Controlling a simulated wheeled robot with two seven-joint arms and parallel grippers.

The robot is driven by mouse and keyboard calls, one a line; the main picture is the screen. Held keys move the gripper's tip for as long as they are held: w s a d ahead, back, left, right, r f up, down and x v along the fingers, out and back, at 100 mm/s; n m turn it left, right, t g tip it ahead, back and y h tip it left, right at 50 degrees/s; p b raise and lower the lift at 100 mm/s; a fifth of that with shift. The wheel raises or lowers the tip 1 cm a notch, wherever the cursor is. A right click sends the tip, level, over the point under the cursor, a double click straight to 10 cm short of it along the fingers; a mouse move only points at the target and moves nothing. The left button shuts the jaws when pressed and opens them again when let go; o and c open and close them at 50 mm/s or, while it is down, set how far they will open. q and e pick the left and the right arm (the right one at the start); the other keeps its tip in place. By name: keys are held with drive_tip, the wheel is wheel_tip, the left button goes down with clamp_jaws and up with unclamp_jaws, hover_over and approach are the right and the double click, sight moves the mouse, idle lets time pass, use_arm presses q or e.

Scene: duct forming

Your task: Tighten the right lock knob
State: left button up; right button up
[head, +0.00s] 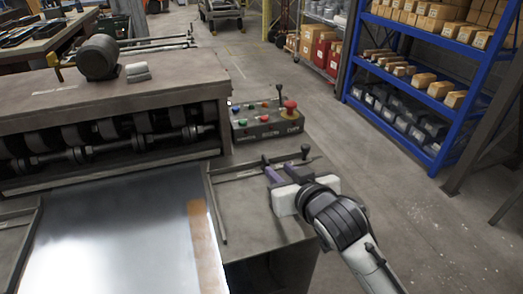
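A black ball-topped knob (305,150) stands upright at the right end of a thin dark bar (238,174) on the right side of the machine bed. I take it for the right lock knob. My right gripper (276,168) reaches in from the lower right, with its fingers over the bar just left of this knob. The two fingers show apart, with a gap between them and nothing clearly held. A small dark upright piece shows at the fingertips; I cannot tell whether it is part of the gripper. My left gripper is not in view.
A control box (266,124) with colored buttons and a red emergency stop (290,108) sits behind my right gripper. A metal sheet (115,235) lies on the bed at left, before the rollers (110,130). A blue shelf (440,80) stands at the right; open floor lies between.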

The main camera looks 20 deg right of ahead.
sight(267, 161)
drive_tip(key=shift+x, duration=0.95)
drive_tip(key=x, duration=0.7)
drive_tip(key=shift+w, duration=0.35)
drive_tip(key=shift+f, duration=0.1)
clamp_jaws()
